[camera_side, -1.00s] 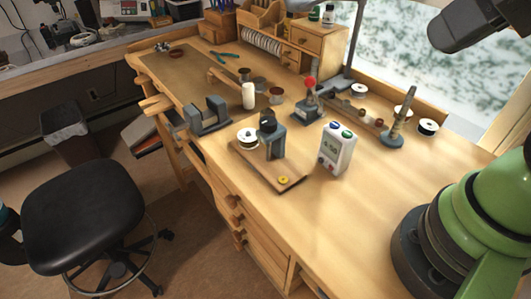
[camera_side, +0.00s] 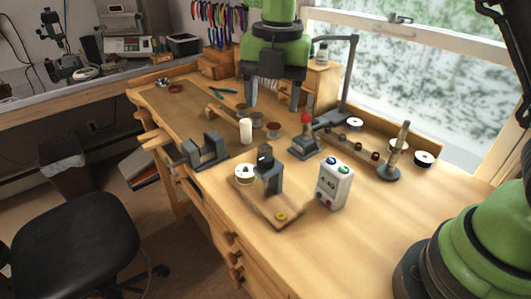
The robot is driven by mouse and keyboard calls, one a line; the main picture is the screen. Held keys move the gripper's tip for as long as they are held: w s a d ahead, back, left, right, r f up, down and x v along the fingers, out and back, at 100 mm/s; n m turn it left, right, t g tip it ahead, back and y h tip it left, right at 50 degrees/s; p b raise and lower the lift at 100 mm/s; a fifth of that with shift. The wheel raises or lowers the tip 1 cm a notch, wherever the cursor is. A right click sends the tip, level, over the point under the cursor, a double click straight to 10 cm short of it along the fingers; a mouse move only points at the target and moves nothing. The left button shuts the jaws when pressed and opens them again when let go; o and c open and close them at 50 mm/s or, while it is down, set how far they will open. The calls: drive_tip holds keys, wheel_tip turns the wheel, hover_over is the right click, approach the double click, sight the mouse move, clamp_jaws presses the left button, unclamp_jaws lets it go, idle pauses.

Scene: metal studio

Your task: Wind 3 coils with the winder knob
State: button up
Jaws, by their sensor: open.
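My gripper (camera_side: 274,103) hangs pointing down over the back of the bench, fingers apart and nothing between them. It is behind the red-knobbed stand in the picture. A small device with a grey post and black top (camera_side: 267,170) stands on a wooden board (camera_side: 262,208), with a white spool (camera_side: 244,174) at its left and a yellow round piece (camera_side: 281,216) near the board's front end. I cannot tell for sure which part is the winder knob.
A stand with a red ball knob (camera_side: 306,118) and a grey vise-like block (camera_side: 206,152) stand nearby. A white candle-like cylinder (camera_side: 246,132), a rod rack (camera_side: 388,172) and spools (camera_side: 424,159) are on the bench.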

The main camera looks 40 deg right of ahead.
sight(265, 157)
drive_tip(key=f+n, duration=0.1)
drive_tip(key=f, duration=0.1)
drive_tip(key=w+f+n, duration=0.1)
drive_tip(key=shift+a+n+g, duration=0.3)
drive_tip(key=shift+a, duration=0.05)
wheel_tip(265, 157, down, 9)
drive_tip(key=shift+f, duration=0.1)
drive_tip(key=c, duration=0.9)
